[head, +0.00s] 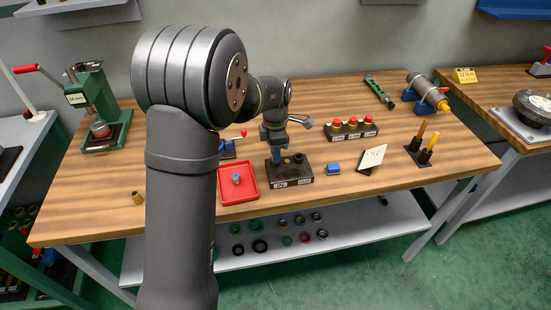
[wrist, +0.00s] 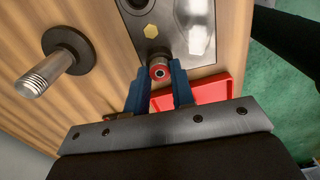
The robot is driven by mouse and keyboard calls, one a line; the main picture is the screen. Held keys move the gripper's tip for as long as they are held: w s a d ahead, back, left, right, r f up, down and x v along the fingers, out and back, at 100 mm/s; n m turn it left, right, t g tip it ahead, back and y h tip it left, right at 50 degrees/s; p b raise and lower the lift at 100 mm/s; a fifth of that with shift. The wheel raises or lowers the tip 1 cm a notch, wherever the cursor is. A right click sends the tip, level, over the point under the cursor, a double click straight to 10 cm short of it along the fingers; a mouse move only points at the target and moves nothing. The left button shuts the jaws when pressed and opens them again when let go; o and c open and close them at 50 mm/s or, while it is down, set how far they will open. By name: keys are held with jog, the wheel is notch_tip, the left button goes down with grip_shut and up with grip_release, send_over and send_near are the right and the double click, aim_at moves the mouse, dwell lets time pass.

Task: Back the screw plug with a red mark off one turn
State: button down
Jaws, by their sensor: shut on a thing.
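The screw plug with a red mark (wrist: 159,71) shows end-on in the wrist view as a red ring around a pale rim and dark centre. My gripper (wrist: 160,76) is shut on it, with one blue finger on each side. In the head view my gripper (head: 276,158) points down at the left part of a dark block (head: 299,172) with white labels on its front. The plug is hidden there by the fingers.
Red-topped buttons (head: 352,128) stand behind. The front right of the wooden bench is clear.

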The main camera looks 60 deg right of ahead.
jog(key=n, duration=0.4)
jog(key=shift+n, duration=0.4)
jog(key=c, duration=1.3)
grip_release()
